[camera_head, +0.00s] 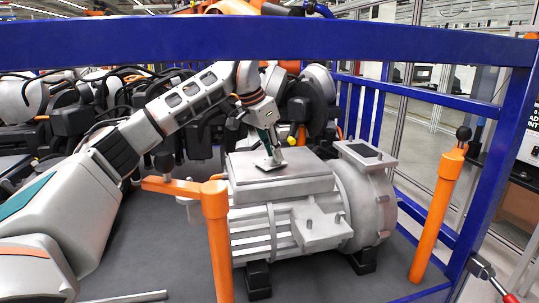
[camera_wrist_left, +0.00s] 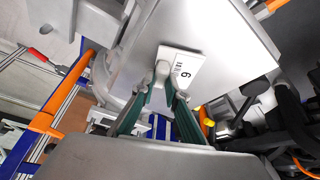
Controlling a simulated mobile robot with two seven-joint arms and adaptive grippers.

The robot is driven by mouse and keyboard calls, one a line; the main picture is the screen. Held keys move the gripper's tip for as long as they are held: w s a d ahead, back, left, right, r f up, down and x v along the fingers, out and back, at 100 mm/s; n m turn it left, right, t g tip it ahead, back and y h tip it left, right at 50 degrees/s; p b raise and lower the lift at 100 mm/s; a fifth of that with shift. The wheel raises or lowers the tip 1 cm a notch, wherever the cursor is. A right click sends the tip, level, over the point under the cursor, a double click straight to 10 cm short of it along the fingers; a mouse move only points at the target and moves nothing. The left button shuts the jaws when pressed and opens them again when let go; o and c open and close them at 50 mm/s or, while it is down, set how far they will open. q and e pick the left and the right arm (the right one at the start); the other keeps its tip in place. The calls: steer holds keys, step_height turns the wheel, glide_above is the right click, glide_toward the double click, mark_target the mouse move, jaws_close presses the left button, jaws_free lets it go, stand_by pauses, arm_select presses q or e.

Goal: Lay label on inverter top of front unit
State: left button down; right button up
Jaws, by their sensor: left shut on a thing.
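The drive unit (camera_head: 310,212), a grey motor with side fins, stands in front. Its inverter top (camera_head: 305,183) is a flat raised box lid, also large in the left wrist view (camera_wrist_left: 225,35). My left gripper (camera_head: 271,147) comes down over the left part of that lid. My right gripper is not in view.
A blue frame bar (camera_head: 260,38) crosses above the unit. Orange posts stand at the left (camera_head: 217,245) and right (camera_head: 438,215). Other dark machinery crowds behind. The grey floor (camera_head: 330,283) in front is clear.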

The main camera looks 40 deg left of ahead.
arm_select(q)
steer(key=shift+f, duration=0.25)
steer(key=shift+d, duration=0.2)
steer(key=shift+f, duration=0.1)
steer(key=c, duration=2)
jaws_free()
steer(key=shift+a, duration=0.1)
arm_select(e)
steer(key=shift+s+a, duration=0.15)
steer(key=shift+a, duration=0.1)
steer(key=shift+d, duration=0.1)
arm_select(q)
steer(key=shift+r, duration=0.2)
steer(key=v, duration=1.2)
steer(key=shift+w, duration=0.1)
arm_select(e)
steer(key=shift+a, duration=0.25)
